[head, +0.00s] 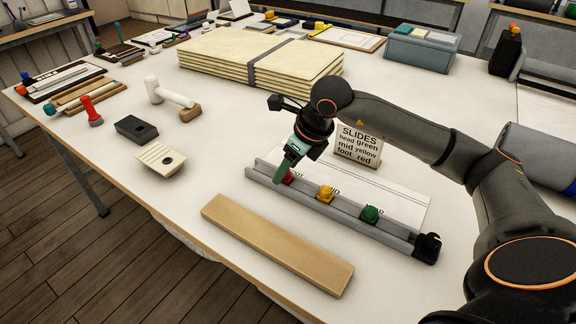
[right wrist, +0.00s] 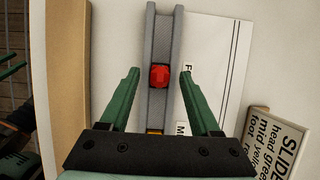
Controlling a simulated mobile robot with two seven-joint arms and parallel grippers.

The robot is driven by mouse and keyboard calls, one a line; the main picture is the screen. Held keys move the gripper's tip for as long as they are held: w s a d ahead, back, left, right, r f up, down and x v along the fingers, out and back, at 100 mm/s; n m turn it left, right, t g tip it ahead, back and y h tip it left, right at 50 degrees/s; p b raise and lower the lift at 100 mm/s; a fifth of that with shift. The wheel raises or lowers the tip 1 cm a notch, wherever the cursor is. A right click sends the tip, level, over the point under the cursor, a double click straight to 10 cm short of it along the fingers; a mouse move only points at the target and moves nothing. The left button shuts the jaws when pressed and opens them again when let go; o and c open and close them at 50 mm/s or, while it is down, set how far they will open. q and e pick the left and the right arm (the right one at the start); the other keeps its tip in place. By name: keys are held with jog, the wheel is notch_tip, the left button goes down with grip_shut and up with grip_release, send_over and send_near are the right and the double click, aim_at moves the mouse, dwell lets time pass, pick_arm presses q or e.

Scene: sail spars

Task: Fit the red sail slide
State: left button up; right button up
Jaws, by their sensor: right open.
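The red sail slide (head: 288,177) sits on the grey channelled spar track (head: 345,222) near its far-left end, partly hidden by my gripper; it also shows in the right wrist view (right wrist: 159,76). My right gripper (head: 283,172) is open over it. In the right wrist view its green fingers (right wrist: 160,74) stand on either side of the red slide, with a gap on each side. A yellow slide (head: 325,193) and a green slide (head: 369,214) sit further along the same track.
A sign (head: 359,146) reads head green, mid yellow, foot red. A black end piece (head: 427,247) is at the track's near right end. A wooden plank (head: 277,244) lies in front.

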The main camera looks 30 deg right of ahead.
jog(key=shift+r, duration=0.15)
notch_tip(320, 180, up, 7)
jog(key=p, duration=0.5)
dwell(0.5)
